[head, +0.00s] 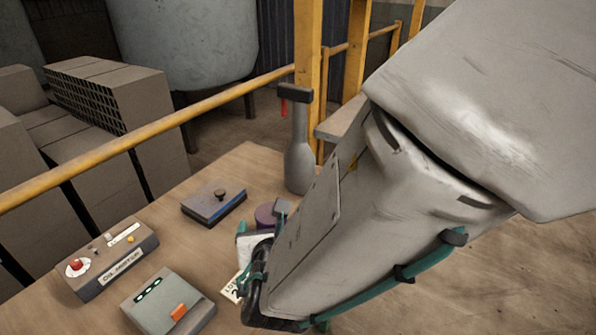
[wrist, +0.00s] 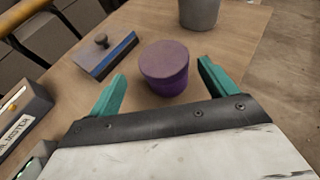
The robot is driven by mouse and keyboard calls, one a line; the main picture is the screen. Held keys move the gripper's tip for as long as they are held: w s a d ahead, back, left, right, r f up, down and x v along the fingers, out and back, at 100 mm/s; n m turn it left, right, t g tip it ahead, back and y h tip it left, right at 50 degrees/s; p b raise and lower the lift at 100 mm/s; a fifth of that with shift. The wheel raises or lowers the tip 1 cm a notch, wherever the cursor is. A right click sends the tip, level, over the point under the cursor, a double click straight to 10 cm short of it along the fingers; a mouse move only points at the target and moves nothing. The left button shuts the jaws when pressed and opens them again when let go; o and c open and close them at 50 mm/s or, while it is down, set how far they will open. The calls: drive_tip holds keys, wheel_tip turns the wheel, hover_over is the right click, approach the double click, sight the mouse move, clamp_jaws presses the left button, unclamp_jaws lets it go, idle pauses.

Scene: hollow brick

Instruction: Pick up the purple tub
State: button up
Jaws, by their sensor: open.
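The purple tub (wrist: 165,68) is a short round tub standing upright on the wooden table. In the wrist view it sits ahead of my gripper (wrist: 160,86), roughly between the two teal fingers and slightly beyond their tips. The fingers are apart and empty. In the head view the tub (head: 265,214) shows only in part, behind my gripper and arm, which hide its right side and base. I cannot tell the exact gap between the fingers and the tub.
A grey bottle-shaped object (head: 299,150) stands behind the tub. A flat blue-edged block with a knob (head: 214,202) lies to its left. Boxes with a red button (head: 112,257) and an orange switch (head: 168,303) sit front left. A yellow railing (head: 150,131) runs behind the table (head: 165,212).

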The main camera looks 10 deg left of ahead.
drive_tip(key=x, duration=0.7)
drive_tip(key=shift+d+f, duration=0.15)
drive_tip(key=shift+d, duration=0.1)
drive_tip(key=c, duration=1.2)
